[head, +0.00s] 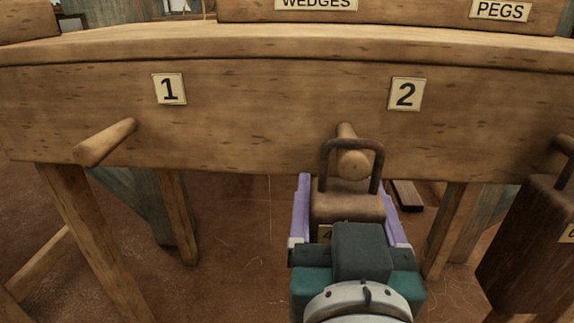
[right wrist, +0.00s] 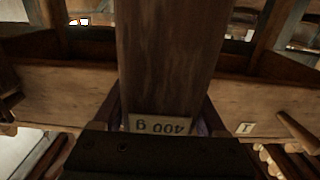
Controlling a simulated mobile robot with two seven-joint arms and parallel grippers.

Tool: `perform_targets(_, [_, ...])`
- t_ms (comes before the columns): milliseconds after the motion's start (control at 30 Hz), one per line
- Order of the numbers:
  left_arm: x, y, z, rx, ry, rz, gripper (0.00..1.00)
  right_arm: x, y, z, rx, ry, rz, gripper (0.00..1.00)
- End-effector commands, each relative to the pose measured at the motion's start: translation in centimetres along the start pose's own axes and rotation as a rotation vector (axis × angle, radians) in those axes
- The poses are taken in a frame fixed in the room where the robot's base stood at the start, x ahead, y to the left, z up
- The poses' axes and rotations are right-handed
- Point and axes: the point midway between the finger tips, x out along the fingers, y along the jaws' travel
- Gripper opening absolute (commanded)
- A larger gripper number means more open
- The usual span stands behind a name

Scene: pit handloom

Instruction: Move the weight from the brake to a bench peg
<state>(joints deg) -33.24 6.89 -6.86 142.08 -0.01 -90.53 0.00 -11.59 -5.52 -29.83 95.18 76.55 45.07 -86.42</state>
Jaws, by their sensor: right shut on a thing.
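My right gripper (head: 350,215) is shut on a brown weight (head: 348,205) with a dark metal loop handle. Its purple fingers lie along both sides of the weight. The weight is upright under the peg by the number 2 (head: 352,163), on the bench front. The handle's top bar crosses the peg in the picture and the peg's end shows inside the loop; I cannot tell whether the loop rests on the peg. In the right wrist view the weight (right wrist: 165,60) fills the middle, with an upside-down "400 g" label. The brake cannot be made out. My left gripper is out of view.
The peg by the number 1 (head: 105,142) is bare. A darker weight (head: 525,245) hangs at the right edge, close to my right gripper. Boxes labelled WEDGES (head: 390,12) and PEGS stand on the bench top (head: 120,45). Bench legs stand below on both sides.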

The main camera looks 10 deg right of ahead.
Motion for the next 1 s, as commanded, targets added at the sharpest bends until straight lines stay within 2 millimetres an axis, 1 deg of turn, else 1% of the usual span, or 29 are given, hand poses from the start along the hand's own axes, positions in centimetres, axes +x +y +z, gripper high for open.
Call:
perform_targets(33, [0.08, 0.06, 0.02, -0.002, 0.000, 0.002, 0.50, 0.19, 0.20, 0.55, 0.005, -0.012, 0.001, 0.00])
perform_targets(400, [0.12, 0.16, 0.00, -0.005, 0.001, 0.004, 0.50, 0.18, 0.19, 0.62, 0.006, -0.012, 0.000, 0.00])
perform_targets(433, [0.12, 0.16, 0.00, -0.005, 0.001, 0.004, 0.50, 0.18, 0.19, 0.62, 0.006, -0.012, 0.000, 0.77])
perform_targets(633, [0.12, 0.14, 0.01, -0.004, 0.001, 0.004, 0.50, 0.17, 0.21, 0.64, 0.006, -0.012, 0.000, 0.99])
perform_targets(1000, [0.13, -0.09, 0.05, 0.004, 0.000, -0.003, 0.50, 0.17, 0.28, 0.65, 0.006, -0.012, 0.003, 1.00])
